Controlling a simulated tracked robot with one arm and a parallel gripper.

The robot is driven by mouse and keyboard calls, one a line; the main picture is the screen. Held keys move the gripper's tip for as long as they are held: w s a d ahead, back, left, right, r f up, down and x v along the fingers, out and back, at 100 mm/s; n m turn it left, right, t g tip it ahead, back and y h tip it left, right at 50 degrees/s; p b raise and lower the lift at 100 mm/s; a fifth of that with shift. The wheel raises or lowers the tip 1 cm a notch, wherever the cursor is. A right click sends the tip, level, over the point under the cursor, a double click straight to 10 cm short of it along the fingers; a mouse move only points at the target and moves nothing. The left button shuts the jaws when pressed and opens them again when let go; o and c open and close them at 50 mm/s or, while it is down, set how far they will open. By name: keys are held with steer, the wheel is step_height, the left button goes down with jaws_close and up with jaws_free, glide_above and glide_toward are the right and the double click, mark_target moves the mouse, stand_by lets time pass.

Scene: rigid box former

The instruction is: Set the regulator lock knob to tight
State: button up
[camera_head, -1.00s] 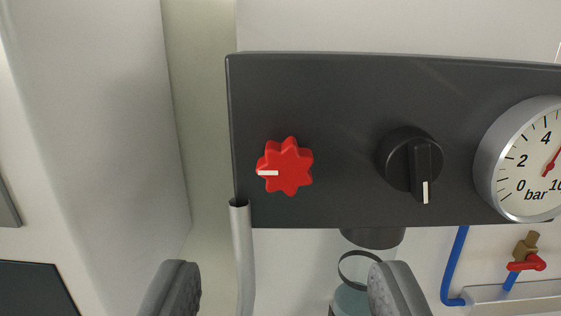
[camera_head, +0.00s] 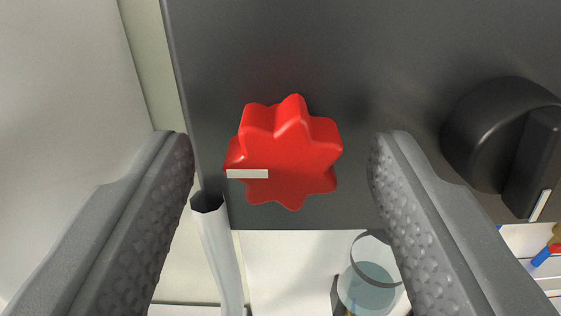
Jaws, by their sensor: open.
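A red star-shaped knob (camera_head: 290,152) sits on the dark grey panel (camera_head: 330,50), left of a black knob. A white mark on the red knob points left. No labels show around it, so I cannot tell which knob is the regulator lock or which setting is tight. My gripper (camera_head: 281,150) is open, with one grey finger to the left of the red knob and one to the right. A gap shows between each finger and the knob, and the jaws hold nothing.
A black knob (camera_head: 500,140) with a pointer bar and white mark stands on the panel at the right. A grey pipe (camera_head: 217,255) runs down below the panel's lower left corner. A clear bowl (camera_head: 370,280) with bluish liquid hangs beneath the panel.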

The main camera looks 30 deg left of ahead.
steer(key=c, duration=1)
steer(key=shift+o, duration=0.2)
steer(key=shift+a, duration=0.2)
steer(key=shift+d, duration=0.15)
